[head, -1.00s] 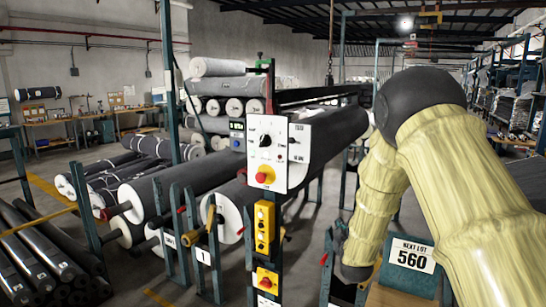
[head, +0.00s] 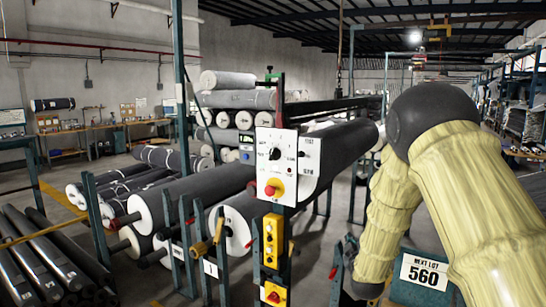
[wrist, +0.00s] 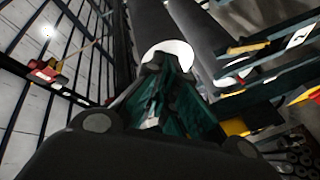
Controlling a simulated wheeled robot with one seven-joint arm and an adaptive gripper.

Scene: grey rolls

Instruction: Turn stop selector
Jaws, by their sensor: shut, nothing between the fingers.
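The selector is a small black knob (head: 275,153) on a white control panel (head: 284,181) on a green post, near the middle of the head view. Its pointer direction is too small to read. A red push button on a yellow base (head: 273,188) sits below it. My arm hangs at the right of the head view, apart from the panel, and my gripper is hidden there. In the wrist view my gripper (wrist: 163,68) is shut and empty, with its dark fingers drawn together. The selector cannot be made out in the wrist view.
A yellow button box (head: 272,241) hangs below the panel. Large grey rolls (head: 190,195) lie on racks behind and left of the post. A yellow crank handle (head: 206,246) juts out left of the post. A "NEXT LOT 560" sign (head: 424,272) stands below my arm.

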